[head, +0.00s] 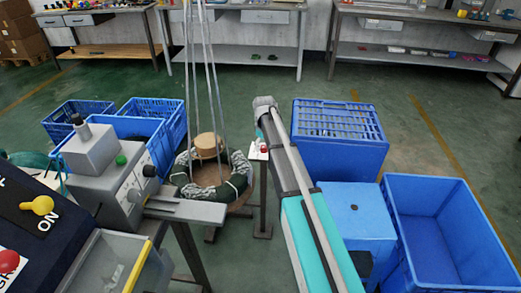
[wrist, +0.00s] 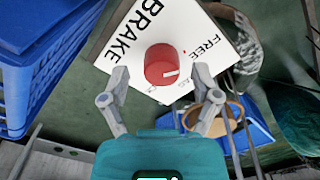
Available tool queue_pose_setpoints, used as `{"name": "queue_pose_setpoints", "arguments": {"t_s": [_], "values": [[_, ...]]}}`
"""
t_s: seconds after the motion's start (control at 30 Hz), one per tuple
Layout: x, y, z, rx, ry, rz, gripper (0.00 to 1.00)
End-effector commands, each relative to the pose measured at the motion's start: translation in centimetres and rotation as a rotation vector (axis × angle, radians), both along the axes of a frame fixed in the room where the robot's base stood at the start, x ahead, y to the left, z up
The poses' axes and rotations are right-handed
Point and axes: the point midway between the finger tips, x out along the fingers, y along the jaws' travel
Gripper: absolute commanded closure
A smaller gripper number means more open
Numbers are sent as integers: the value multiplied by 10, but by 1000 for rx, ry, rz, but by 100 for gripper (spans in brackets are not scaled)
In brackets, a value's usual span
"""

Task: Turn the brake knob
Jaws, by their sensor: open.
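The brake knob (wrist: 158,62) is a round red knob on a white plate (wrist: 133,68) in the wrist view. The plate reads BRAKE at left and FREE at right. A short white line on the knob's face points right, towards the FREE side. My gripper (wrist: 160,74) is open, with one finger on each side of the knob and a gap to both; the picture does not show how far above the plate the tips are. In the head view the knob (head: 264,149) is a small red spot beside my arm, and my gripper's fingers are hidden there.
A round stand with a wound ring (head: 234,187) and hanging straps is left of the knob. A grey machine (head: 115,180) stands further left. A blue crate (head: 340,150), a blue box (head: 352,212) and an open blue bin (head: 445,225) are at right.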

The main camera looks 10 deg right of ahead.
Motion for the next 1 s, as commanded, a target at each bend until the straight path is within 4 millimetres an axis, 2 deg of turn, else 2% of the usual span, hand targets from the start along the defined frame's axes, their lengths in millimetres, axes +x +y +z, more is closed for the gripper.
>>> {"name": "queue_pose_setpoints", "arguments": {"t_s": [0.4,0.47,0.83,0.87,0.9,1.0], "values": [[0,0,-2,0,0,0,20],[0,0,-2,0,0,0,29],[0,-1,-2,-1,0,-1,98],[0,-1,-2,-1,0,-1,100],[0,14,-2,0,-1,2,100],[0,7,-2,2,0,0,100]]}}
